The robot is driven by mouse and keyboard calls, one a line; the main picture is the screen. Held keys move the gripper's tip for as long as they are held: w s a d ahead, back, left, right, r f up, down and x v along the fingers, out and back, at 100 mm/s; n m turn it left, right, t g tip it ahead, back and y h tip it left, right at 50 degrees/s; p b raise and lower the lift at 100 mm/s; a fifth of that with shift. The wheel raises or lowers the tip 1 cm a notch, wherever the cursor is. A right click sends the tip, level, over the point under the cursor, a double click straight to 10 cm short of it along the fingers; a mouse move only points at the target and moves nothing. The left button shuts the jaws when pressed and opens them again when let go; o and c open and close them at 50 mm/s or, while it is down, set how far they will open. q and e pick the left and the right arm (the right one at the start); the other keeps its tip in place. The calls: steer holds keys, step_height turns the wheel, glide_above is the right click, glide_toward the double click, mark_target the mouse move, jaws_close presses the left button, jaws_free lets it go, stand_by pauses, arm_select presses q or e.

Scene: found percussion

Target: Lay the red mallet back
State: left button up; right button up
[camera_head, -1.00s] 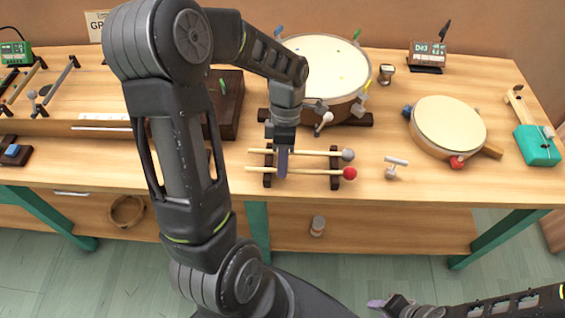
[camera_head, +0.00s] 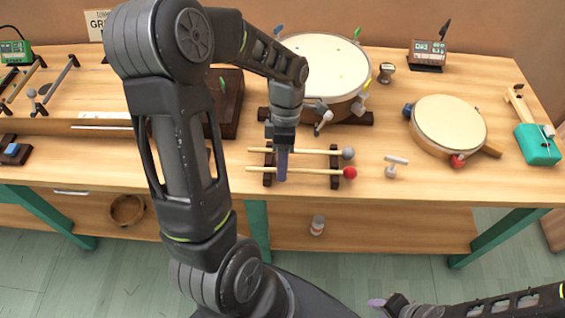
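The red mallet (camera_head: 320,171) has a pale wooden handle and a red ball head at its right end. It lies across the two dark bars of a small rack (camera_head: 335,161), on the near side. A grey-headed mallet (camera_head: 322,152) lies parallel behind it. My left gripper (camera_head: 282,175) points down over the rack, its fingers at the red mallet's handle, left of the middle. The fingers are seen edge-on and overlap, so their gap and any hold on the handle are hidden. My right gripper (camera_head: 377,303) is low at the bottom edge, away from the table, its opening unclear.
A large drum (camera_head: 325,65) stands behind the rack. A frame drum (camera_head: 450,125) lies to the right, and a small metal T-shaped tool (camera_head: 396,163) is close to the red head. A dark wooden box (camera_head: 228,100) stands left of my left gripper. The front right tabletop is clear.

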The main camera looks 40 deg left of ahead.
arm_select(q)
steer(key=v, duration=0.8)
steer(key=shift+s+f, duration=0.1)
steer(key=shift+f, duration=0.05)
stand_by(0.8)
